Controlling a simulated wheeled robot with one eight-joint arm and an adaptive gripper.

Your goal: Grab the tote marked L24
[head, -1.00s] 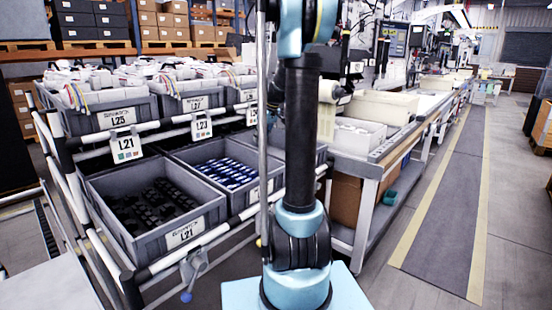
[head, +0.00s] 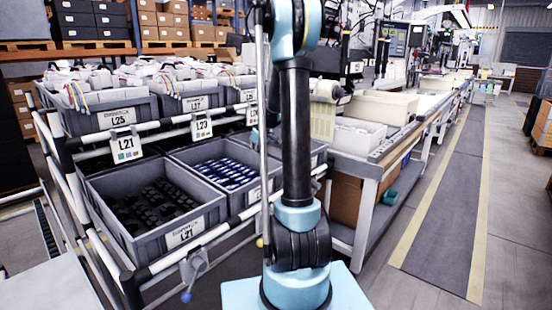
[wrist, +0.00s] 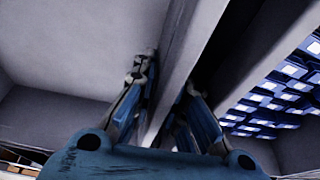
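No label reading L24 is legible. In the head view, a grey tote (head: 150,247) marked L21 holds black parts. Beside it, a grey tote (head: 190,158) holds blue and white parts; its front label is partly hidden by a pole. A third grey tote (head: 319,152) is mostly hidden behind my arm. In the wrist view, my gripper (wrist: 170,72) has one finger on each side of a grey wall (wrist: 185,55), with blue parts (wrist: 270,100) to the right and a bare grey interior to the left. Whether the fingers press on the wall is unclear.
A rack with black-and-white rails (head: 165,262) carries the totes. Upper totes marked L25 (head: 118,119) and L27 hold white parts. A workbench (head: 372,165) with pale bins stands right of my arm. The floor lane (head: 445,200) at the right is clear.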

